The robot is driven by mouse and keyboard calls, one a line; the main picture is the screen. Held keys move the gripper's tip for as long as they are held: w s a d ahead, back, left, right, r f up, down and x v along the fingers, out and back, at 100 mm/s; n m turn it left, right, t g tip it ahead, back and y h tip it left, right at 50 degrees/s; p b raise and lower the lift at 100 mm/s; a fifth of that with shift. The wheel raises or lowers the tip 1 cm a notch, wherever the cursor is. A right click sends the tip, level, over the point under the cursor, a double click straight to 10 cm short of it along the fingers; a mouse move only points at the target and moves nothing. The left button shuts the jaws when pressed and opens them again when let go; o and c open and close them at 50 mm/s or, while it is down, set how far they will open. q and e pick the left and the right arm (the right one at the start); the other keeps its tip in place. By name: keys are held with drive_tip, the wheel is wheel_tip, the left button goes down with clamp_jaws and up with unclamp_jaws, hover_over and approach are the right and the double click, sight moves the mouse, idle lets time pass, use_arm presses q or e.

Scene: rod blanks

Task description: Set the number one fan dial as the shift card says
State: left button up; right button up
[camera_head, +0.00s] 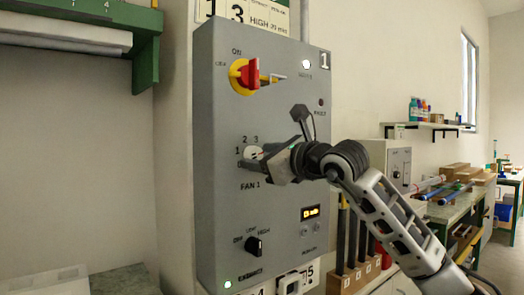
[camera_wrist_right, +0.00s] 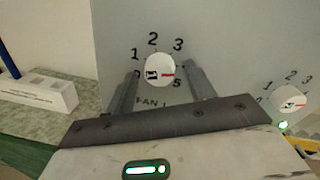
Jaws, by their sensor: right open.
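The grey control box (camera_head: 225,120) carries the FAN 1 dial (camera_head: 253,153), partly covered by my right gripper (camera_head: 268,158) in the head view. In the right wrist view the dial is a round white knob (camera_wrist_right: 158,66) with numbers around it. Its red mark points right, between 3 and 5; the 4 is hidden. My right gripper (camera_wrist_right: 162,73) is open, one finger on each side of the knob; I cannot tell whether they touch it. A card (camera_head: 265,16) above the box, cut off by the frame, reads 1, 3, HIGH and 20 min. My left gripper is not in view.
The box also has a red and yellow switch (camera_head: 250,75), a black LOW/HIGH selector (camera_head: 254,246) and a small lit display (camera_head: 310,212). Another numbered dial (camera_wrist_right: 290,98) shows at right in the wrist view. A green bench (camera_head: 455,210) stands at right.

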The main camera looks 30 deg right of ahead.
drive_tip(key=shift+w, duration=0.1)
drive_tip(key=c, duration=1)
drive_tip(key=shift+o, duration=0.2)
drive_tip(key=shift+n, duration=0.3)
